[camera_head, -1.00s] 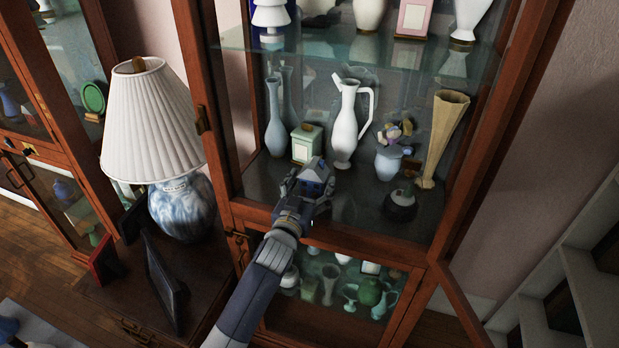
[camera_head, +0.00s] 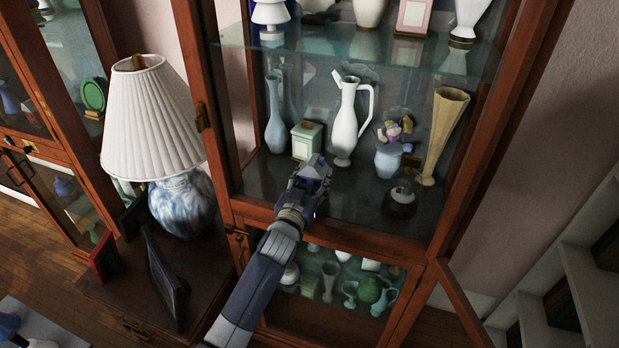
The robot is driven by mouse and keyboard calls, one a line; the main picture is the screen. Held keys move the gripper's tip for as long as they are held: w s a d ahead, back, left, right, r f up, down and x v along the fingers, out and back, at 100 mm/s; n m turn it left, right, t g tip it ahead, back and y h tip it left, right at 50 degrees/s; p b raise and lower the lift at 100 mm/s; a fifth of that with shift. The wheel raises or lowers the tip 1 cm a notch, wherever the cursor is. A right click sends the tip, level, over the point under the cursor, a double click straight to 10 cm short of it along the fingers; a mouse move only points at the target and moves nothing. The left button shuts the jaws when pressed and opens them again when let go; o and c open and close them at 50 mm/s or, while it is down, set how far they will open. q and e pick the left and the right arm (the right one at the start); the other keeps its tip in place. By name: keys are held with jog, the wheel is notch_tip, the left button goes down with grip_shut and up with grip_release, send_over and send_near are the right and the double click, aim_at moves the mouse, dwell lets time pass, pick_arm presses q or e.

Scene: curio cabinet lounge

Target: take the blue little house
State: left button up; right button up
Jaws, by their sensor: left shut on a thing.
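My left gripper (camera_head: 311,178) is at the front of the cabinet's lower glass-sided shelf. It is shut on the blue little house (camera_head: 316,166), a small dark blue-grey piece. The fingers hide much of the house; its peaked top shows between them. I cannot tell whether it touches the shelf (camera_head: 345,205). My right gripper is not in view.
Close behind stand a green-white box (camera_head: 306,141), a white jug (camera_head: 345,125) and a blue vase (camera_head: 275,120). To the right are a flower pot (camera_head: 389,159), a dark round piece (camera_head: 400,204) and a tan vase (camera_head: 441,135). A lamp (camera_head: 153,120) stands left.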

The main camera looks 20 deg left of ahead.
aim_at(309, 174)
pick_arm(q)
jog(key=shift+r, duration=0.5)
notch_tip(309, 174, up, 3)
jog(key=shift+f+b, duration=0.2)
jog(key=shift+b, duration=0.1)
jog(key=s+d+b, duration=0.1)
jog(key=s+d, duration=0.1)
jog(key=s, duration=0.5)
jog(key=s+d+r+b, duration=0.1)
jog(key=s+d, duration=0.1)
jog(key=s, duration=0.6)
jog(key=shift+s+d+r+b, duration=0.2)
jog(key=shift+d+r+b, duration=0.05)
jog(key=shift+b, duration=0.15)
